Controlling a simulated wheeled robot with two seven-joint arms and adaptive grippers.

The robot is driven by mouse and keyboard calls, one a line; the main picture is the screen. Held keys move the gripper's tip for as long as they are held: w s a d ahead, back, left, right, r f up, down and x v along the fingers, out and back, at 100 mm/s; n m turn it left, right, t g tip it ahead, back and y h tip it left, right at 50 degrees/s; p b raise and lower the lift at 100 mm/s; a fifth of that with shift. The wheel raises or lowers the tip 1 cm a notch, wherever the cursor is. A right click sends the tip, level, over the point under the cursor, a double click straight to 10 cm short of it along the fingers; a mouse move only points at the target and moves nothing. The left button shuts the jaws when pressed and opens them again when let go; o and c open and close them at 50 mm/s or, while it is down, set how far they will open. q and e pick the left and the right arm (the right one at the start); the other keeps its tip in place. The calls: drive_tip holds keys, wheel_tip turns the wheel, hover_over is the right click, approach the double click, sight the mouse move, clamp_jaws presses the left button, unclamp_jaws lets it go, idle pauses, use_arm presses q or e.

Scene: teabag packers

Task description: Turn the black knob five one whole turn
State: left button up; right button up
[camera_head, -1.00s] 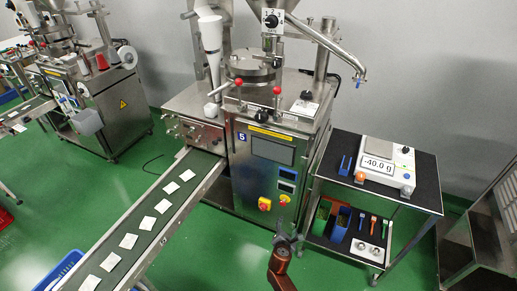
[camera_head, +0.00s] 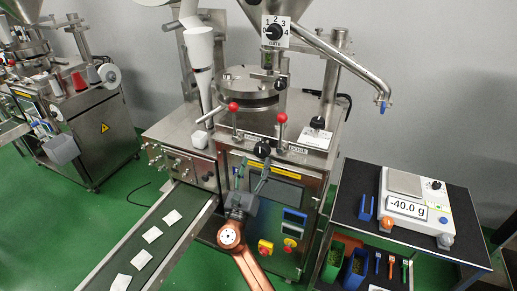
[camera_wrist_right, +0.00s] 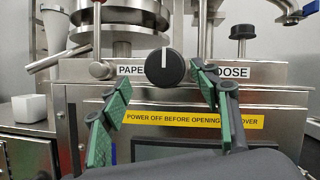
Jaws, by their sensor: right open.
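The black knob (camera_head: 262,149) with a white pointer line sits on the front top edge of the steel teabag machine. In the right wrist view the knob (camera_wrist_right: 165,67) is between the labels PAPER and DOSE, its line pointing nearly straight up. My right gripper (camera_head: 252,176) is open in front of the machine, just below the knob in the head view. In the wrist view its two green-padded fingers (camera_wrist_right: 162,92) stand apart on either side below the knob, with nothing between them. Contact with the knob is not visible. My left gripper is out of view.
Two red-tipped levers (camera_head: 281,118) rise beside the knob. A numbered dial (camera_head: 274,32) is above, and another black knob (camera_head: 318,122) is to the right. A conveyor (camera_head: 190,212) carries teabags at left. A black cart (camera_head: 345,212) with a scale (camera_head: 402,205) stands at right.

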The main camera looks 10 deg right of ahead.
sight(260, 155)
drive_tip(key=shift+w+d+r+b, duration=0.2)
drive_tip(key=shift+d+r, duration=0.2)
drive_tip(key=shift+r, duration=0.2)
drive_tip(key=shift+w+d+r+b, duration=0.15)
drive_tip(key=shift+d+r, duration=0.2)
drive_tip(key=shift+r, duration=0.25)
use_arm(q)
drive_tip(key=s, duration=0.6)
use_arm(e)
drive_tip(key=shift+w+d+f, duration=0.15)
drive_tip(key=shift+w, duration=0.35)
drive_tip(key=shift+w+d+f, duration=0.1)
drive_tip(key=shift+w, duration=0.4)
drive_tip(key=shift+w+d+f, duration=0.2)
drive_tip(key=shift+w, duration=0.55)
drive_tip(key=shift+w+d+r+b, duration=0.15)
drive_tip(key=shift+w+r+b, duration=0.05)
drive_tip(key=shift+w+b, duration=0.1)
drive_tip(key=shift+r, duration=0.25)
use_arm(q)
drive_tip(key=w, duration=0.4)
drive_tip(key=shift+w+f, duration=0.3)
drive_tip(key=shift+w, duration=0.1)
use_arm(e)
drive_tip(key=shift+f, duration=0.1)
drive_tip(key=c, duration=1.2)
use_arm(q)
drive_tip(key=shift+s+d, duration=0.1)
